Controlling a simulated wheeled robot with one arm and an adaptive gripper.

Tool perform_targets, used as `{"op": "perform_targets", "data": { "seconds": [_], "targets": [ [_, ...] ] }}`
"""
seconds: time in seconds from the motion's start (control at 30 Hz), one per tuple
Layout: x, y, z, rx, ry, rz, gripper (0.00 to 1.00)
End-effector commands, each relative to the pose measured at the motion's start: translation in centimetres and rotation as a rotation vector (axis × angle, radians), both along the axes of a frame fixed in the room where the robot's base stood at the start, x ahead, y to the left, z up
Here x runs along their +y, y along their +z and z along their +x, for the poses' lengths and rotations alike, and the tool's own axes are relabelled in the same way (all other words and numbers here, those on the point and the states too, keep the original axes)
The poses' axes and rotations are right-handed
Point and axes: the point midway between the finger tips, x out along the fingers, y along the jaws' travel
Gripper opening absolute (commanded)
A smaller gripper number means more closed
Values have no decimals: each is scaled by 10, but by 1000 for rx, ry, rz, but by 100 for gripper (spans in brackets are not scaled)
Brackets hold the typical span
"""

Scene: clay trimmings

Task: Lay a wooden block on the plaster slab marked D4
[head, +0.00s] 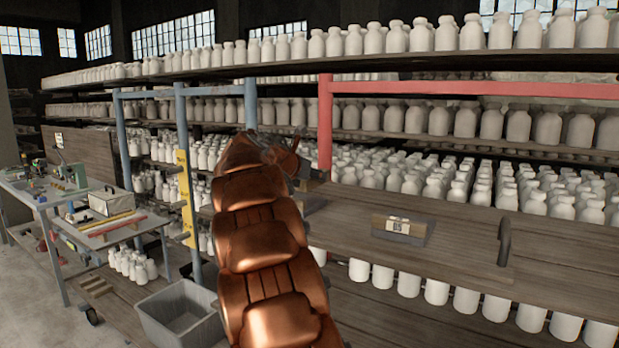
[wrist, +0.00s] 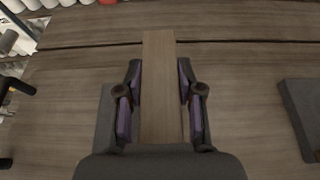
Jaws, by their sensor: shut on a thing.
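In the wrist view my gripper (wrist: 160,100) is shut on a long, pale wooden block (wrist: 159,65), its purple pads on either side. The block points away over the plank shelf. A grey slab (wrist: 105,105) shows at the left of the block, partly hidden by the gripper; whether the block touches it I cannot tell. Another dark grey slab (wrist: 300,110) lies at the right edge. In the head view a slab with a label that looks like B5 (head: 398,230) lies on the shelf. My gripper is mostly hidden behind my arm there. I read no D4 mark.
The plank shelf (head: 460,262) has a dark upright handle-like piece (head: 504,241) on it. White bottles (head: 440,185) crowd the racks behind and below. A red post (head: 325,125) and blue posts stand nearby. A grey bin (head: 180,312) and a tool-covered bench (head: 60,195) are at left.

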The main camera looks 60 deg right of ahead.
Motion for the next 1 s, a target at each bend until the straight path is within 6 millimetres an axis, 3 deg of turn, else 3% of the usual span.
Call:
{"op": "perform_targets", "data": {
  "seconds": [0.5, 1.0],
  "targets": [
    [1, -32, 0, 0, 1, -1, 0],
    [1, -39, 0, 0, 0, 0, 0]
  ]
}}
